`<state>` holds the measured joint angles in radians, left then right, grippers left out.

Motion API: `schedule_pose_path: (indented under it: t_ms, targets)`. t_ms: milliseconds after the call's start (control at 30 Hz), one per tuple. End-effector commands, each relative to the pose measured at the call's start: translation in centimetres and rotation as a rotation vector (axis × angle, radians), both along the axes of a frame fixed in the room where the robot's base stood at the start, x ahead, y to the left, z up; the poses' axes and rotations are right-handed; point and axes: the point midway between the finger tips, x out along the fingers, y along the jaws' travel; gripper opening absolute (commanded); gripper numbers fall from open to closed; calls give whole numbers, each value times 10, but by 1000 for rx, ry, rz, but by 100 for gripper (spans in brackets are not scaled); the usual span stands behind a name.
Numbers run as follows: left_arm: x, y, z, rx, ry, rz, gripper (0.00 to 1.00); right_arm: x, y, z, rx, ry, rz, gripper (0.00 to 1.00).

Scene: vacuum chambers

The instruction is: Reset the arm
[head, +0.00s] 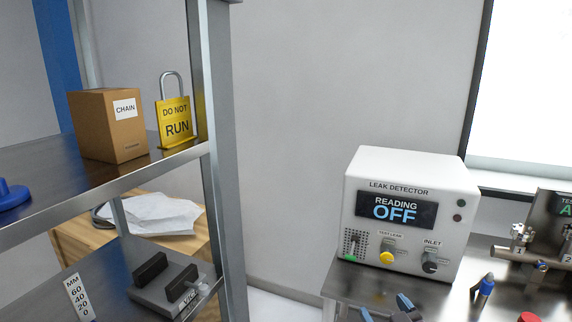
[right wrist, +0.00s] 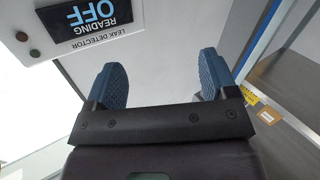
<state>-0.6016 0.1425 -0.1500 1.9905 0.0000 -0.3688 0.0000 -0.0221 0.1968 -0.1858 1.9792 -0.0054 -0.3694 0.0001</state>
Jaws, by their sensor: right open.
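My right gripper (head: 386,309) shows at the bottom edge of the head view, in front of the bench with the leak detector. Only its blue fingertips and a bit of dark body show there. In the right wrist view the right gripper (right wrist: 163,78) has its two blue-padded fingers wide apart with nothing between them. The rest of the right arm is out of frame. My left gripper and left arm are not in view.
A white leak detector (head: 410,165), reading OFF, stands on a metal bench (head: 345,285). It also shows upside down in the wrist view (right wrist: 75,45).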

Motion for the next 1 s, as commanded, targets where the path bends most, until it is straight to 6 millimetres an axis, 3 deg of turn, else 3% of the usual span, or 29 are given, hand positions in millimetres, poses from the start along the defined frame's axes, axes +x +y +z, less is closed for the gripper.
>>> schedule_pose_path:
  t_ms: [33,200,400,500,700,1000]
  targets:
    - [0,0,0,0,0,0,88,-18,-9,-24,11,51,-21,79]
    - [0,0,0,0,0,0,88,-75,-34,-89,28,197,-89,79]
    - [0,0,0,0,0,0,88,-155,-58,-155,38,370,-163,79]
    - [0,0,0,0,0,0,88,-191,-64,-179,41,441,-191,79]
    - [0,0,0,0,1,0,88,-233,-71,-201,40,521,-218,79]
    - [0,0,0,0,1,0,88,-238,-72,-204,40,530,-220,79]
